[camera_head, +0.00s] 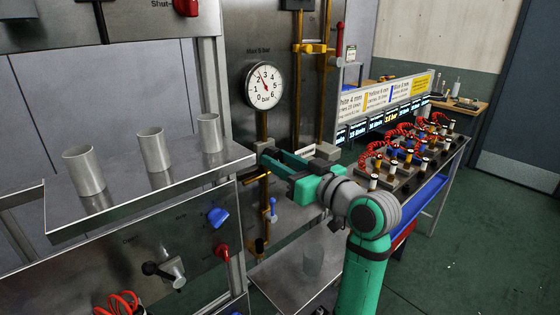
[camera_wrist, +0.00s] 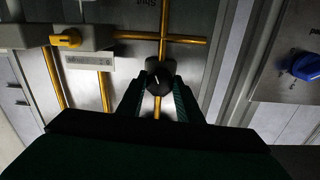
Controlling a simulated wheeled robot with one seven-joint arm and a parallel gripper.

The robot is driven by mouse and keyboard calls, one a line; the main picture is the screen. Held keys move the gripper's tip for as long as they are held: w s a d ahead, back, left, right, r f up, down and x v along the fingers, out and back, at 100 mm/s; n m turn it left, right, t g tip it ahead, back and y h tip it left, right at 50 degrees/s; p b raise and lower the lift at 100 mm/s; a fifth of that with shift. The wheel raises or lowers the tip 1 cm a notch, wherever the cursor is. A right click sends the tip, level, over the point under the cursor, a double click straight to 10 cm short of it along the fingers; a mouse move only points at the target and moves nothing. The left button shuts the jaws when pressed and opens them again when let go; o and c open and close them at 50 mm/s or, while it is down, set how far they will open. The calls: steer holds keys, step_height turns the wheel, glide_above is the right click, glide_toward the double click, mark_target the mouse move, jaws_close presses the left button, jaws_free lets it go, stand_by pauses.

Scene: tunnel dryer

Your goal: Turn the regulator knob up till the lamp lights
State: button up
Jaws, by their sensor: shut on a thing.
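My gripper (camera_head: 268,160) reaches left to the pipework below the round pressure gauge (camera_head: 263,84). In the wrist view, its two fingers (camera_wrist: 158,84) are shut on the black regulator knob (camera_wrist: 159,75), one on each side. The knob has a white mark on its face and sits on a yellow pipe. In the head view the fingers and arm hide the knob.
A steel shelf (camera_head: 140,203) with three metal cups stands left of my arm. A bench with red coiled hoses (camera_head: 400,132) stands at right. Open green floor (camera_head: 480,250) lies at the lower right.

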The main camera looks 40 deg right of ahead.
steer(key=shift+d, duration=0.1)
steer(key=o, duration=1)
steer(key=shift+o, duration=0.2)
steer(key=shift+s, duration=0.15)
steer(key=s, duration=1)
steer(key=shift+s+d, duration=0.3)
